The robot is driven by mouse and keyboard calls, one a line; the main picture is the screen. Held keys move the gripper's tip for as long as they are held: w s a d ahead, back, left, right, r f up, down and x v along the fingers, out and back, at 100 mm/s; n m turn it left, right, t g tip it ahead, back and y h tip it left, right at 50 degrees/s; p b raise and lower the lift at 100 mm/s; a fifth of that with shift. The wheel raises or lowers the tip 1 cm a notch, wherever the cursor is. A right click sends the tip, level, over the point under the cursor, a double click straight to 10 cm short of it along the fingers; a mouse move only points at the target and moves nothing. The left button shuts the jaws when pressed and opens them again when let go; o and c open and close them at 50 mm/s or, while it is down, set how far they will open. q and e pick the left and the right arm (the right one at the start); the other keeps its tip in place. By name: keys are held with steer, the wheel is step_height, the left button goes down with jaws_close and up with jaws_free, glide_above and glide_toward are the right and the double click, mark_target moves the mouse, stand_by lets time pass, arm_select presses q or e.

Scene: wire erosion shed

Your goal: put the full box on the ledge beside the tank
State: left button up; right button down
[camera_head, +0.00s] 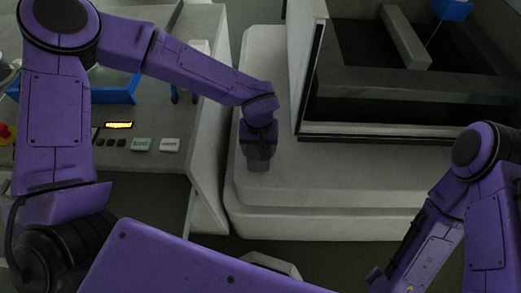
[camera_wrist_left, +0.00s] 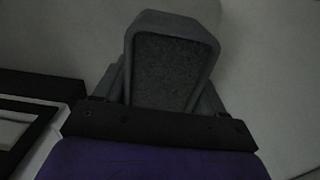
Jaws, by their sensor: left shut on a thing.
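My left gripper (camera_head: 259,150) is shut on a small dark grey box (camera_head: 258,162), over the pale ledge (camera_head: 330,182) beside the tank (camera_head: 410,88). In the left wrist view the box (camera_wrist_left: 172,22) has a thick grey rim and is filled with dark, grainy stuff. The fingers sit along its sides, partly hidden by the gripper body. I cannot tell whether the box's underside touches the ledge. Part of my right arm shows at the right, but its gripper is out of the picture.
The tank's tall pale panel (camera_head: 307,60) stands close right of my left gripper. A control desk (camera_head: 150,190) with buttons and a lit display is at the left, with a blue tray (camera_head: 108,92) on it. The ledge's front is clear.

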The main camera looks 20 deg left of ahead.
arm_select(q)
steer(key=shift+w+f, duration=0.5)
steer(key=shift+f, duration=0.05)
step_height(320, 180, down, 3)
steer(key=shift+w+f, duration=0.15)
steer(key=shift+f, duration=0.05)
steer(key=o, duration=1.4)
steer(key=shift+f, duration=0.1)
step_height(320, 180, up, 12)
steer(key=shift+r, duration=0.2)
